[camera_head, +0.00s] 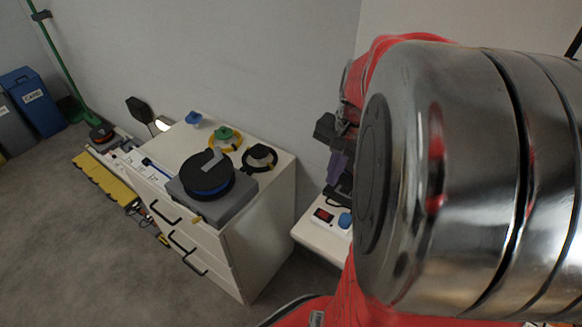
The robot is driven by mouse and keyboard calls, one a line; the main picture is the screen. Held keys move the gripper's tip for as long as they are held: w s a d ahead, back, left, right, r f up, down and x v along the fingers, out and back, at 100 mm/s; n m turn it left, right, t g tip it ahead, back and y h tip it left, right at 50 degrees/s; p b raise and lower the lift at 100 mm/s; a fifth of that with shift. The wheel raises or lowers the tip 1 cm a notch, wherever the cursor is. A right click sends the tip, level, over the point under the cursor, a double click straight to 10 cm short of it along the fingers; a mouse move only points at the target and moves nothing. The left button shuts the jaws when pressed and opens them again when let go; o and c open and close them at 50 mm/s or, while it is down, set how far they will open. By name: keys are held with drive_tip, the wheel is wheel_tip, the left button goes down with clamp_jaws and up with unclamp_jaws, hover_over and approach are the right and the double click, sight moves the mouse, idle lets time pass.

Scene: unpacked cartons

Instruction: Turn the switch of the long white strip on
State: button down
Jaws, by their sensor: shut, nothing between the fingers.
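A white power strip shows in the head view, with a red switch (323,215) in a dark surround and a blue plug (345,220) at its right. It lies on a white surface (318,236), and my arm hides its right part, so its full length cannot be told. Whether the switch is on or off cannot be made out. My gripper (340,197) is dark, partly hidden behind my arm, and points down just above and behind the strip. It is shut and empty. Contact with the strip cannot be told.
A white drawer cabinet (250,250) stands left of the strip, bearing a grey case (230,205), a black cable reel (205,175) and coiled cables. A gap separates it from the white surface. Yellow and white long items (105,180) lie on the floor.

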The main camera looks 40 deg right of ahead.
sight(322, 214)
drive_tip(key=f, duration=0.4)
drive_tip(key=w+f, duration=0.1)
drive_tip(key=f, duration=0.8)
drive_tip(key=shift+w+a+f, duration=0.3)
drive_tip(key=shift+f, duration=0.05)
drive_tip(key=shift+f, duration=0.15)
drive_tip(key=shift+a+f, duration=0.1)
drive_tip(key=shift+f, duration=0.05)
drive_tip(key=shift+s, duration=0.3)
drive_tip(key=shift+s+d, duration=0.3)
drive_tip(key=shift+s, duration=0.25)
